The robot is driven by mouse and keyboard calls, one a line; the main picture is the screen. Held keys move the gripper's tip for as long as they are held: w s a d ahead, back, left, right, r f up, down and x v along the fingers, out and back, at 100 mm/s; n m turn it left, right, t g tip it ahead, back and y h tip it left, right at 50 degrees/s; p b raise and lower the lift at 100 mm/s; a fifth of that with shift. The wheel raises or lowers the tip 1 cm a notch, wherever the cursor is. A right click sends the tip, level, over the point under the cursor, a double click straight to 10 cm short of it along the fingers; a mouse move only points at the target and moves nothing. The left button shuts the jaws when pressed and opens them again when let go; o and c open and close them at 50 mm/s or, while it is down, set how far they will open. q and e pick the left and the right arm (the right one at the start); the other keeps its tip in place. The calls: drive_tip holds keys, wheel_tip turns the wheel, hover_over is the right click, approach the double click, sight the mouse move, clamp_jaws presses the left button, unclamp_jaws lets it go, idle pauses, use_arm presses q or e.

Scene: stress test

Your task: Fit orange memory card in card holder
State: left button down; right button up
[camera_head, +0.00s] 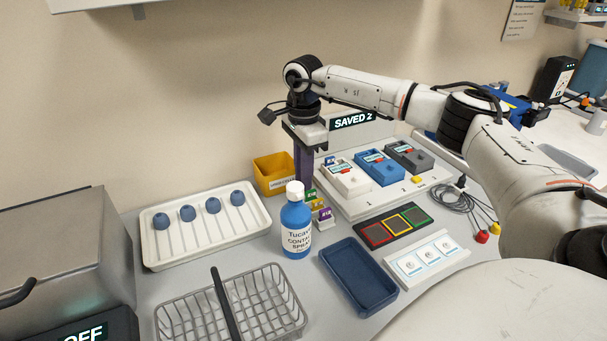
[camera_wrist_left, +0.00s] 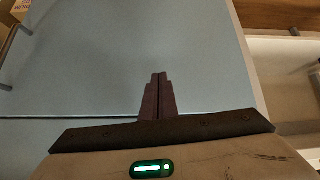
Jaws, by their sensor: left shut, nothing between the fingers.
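My right arm reaches in from the right in the head view. Its gripper (camera_head: 304,180) points down behind the blue bottle, close to a short row of small coloured cards (camera_head: 321,209). Whether its fingers are open or shut, or hold a card, I cannot tell. The row shows green, yellow and purple cards, and its holder is mostly hidden by the bottle. I cannot pick out an orange card for certain. My left gripper (camera_wrist_left: 158,78) shows only in the left wrist view, shut and empty above a pale blue-grey surface.
A blue spray bottle (camera_head: 296,226) stands in front of the cards. Behind are a yellow bin (camera_head: 273,174) and a dock (camera_head: 372,207) with white, blue and grey units under a "SAVED 2" display. A blue tray (camera_head: 333,257), wire basket (camera_head: 283,277) and white rack (camera_head: 152,222) surround it.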

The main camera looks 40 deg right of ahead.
drive_tip(key=shift+r+p, duration=1.75)
drive_tip(key=shift+r, duration=0.25)
drive_tip(key=shift+o, duration=0.3)
drive_tip(key=o, duration=0.5)
drive_tip(key=shift+r, duration=1.45)
